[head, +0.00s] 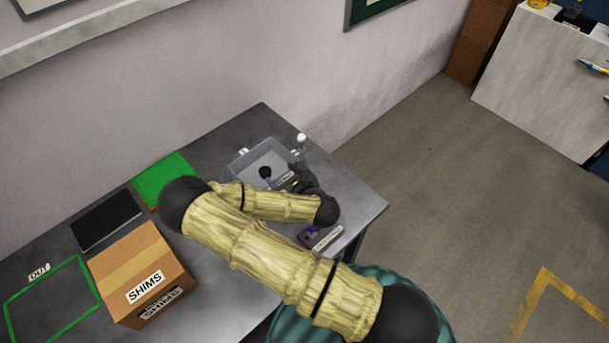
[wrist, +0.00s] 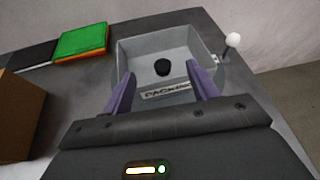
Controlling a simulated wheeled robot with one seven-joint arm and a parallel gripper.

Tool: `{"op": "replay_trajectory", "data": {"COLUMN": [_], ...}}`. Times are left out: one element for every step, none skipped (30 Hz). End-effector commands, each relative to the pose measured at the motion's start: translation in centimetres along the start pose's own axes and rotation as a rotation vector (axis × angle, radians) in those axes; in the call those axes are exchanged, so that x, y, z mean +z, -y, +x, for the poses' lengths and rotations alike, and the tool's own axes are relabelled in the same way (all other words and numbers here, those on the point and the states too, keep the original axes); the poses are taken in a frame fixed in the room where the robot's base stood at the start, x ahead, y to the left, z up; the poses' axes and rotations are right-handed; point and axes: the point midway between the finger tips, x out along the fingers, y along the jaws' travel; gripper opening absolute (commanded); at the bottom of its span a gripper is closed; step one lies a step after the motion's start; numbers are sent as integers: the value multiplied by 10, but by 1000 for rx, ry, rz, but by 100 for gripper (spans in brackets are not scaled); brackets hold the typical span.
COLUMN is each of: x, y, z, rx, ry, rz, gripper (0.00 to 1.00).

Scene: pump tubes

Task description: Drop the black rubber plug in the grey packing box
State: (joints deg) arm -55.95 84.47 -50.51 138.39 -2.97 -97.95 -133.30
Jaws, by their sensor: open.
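The grey packing box (head: 243,159) is an open, shallow tray at the back right of the table. It also shows ahead of my gripper in the wrist view (wrist: 125,50), with a label on its near wall. The black rubber plug (wrist: 163,67) shows inside the box's outline, and in the head view too (head: 265,171). I cannot tell whether it touches the floor of the box. My gripper (wrist: 163,84) is open, its two purple fingers wide apart at the box's near side. The plug appears beyond the fingertips, with neither finger touching it.
A white ball on a post (head: 301,138) stands beside the box. A green pad (head: 163,175), a black tray (head: 106,220) and a cardboard SHIMS box (head: 140,270) are to the left. A small labelled purple-and-grey item (head: 322,238) lies near the table's right edge.

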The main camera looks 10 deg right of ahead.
Motion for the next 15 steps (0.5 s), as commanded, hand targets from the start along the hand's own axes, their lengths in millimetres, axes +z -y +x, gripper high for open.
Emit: {"op": "replay_trajectory", "data": {"x": [0, 1, 1, 1, 1, 1, 0, 0, -1, -2, -3, -5, -6, -7, -7], "y": [2, 3, 7, 11, 15, 23, 29, 35, 44, 51, 57, 64, 69, 74, 79], "z": [0, 0, -1, -1, -2, -3, -4, -6, -9, -12, -14, -19, -22, -25, -30], "rx": [-6, -14, -31, -47, -69, -104, -134, -167, -214, -251, -288, -338, -373, -408, -453], "ry": [-1, -2, -7, -11, -17, -25, -32, -38, -47, -53, -58, -65, -67, -70, -71], "rz": [13, 29, 61, 96, 140, 213, 278, 350, 456, 539, 627, 741, 825, 910, 1022], "gripper": [59, 59, 59, 59, 59, 59, 59, 59, 59, 59, 59, 59, 59, 59, 59]}}
